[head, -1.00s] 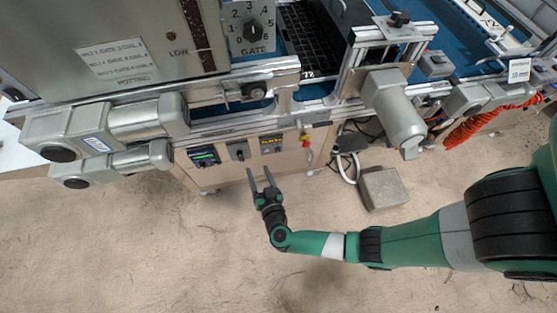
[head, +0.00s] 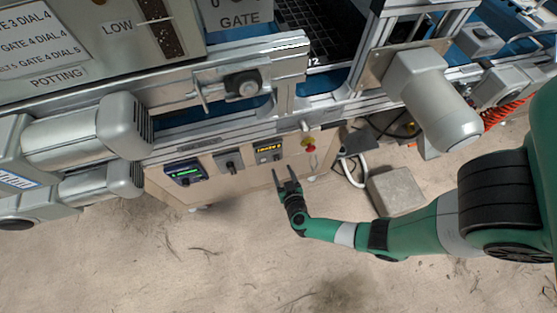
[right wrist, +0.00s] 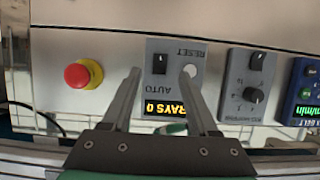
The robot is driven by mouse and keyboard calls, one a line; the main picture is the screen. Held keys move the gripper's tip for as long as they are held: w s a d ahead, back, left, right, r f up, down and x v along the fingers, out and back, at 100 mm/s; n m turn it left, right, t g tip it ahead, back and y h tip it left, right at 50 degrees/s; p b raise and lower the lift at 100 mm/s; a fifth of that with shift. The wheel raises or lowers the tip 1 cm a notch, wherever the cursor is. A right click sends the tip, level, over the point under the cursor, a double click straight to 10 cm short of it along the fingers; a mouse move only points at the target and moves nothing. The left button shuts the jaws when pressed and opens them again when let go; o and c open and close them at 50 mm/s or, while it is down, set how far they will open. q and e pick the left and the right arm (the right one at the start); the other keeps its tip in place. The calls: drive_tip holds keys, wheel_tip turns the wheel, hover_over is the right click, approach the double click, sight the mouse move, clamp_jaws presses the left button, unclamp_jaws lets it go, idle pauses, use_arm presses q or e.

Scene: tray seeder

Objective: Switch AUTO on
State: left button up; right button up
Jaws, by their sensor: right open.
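The AUTO panel (right wrist: 177,55) is a grey box on the machine's front, upside down in the right wrist view. It bears a black AUTO rocker switch (right wrist: 159,64), a white RESET button (right wrist: 190,71) and a yellow-lit display (right wrist: 165,107) reading "TRAYS 0". In the head view the panel (head: 267,151) is small and the switch position cannot be told. My right gripper (head: 284,170) is open and empty, just in front of and below the panel. In the right wrist view its fingers (right wrist: 163,78) straddle the switch in the picture; I see no contact. My left gripper is out of view.
A red emergency stop (right wrist: 78,75) on yellow sits beside the panel. On the other side are a grey knob box (right wrist: 250,90) and a blue box with a green display (right wrist: 303,100). Grey motors (head: 430,95) overhang the front. A block (head: 395,192) lies on the sandy floor.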

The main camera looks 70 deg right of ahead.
sight(277, 160)
drive_tip(key=b+x, duration=0.2)
drive_tip(key=x, duration=0.2)
drive_tip(key=shift+w+d+f, duration=0.2)
drive_tip(key=shift+d+f, duration=0.05)
drive_tip(key=shift+f, duration=0.05)
drive_tip(key=shift+w+d, duration=0.2)
drive_tip(key=shift+d, duration=0.1)
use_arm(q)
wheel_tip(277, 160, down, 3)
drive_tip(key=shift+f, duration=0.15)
use_arm(e)
drive_tip(key=shift+a, duration=0.1)
clamp_jaws()
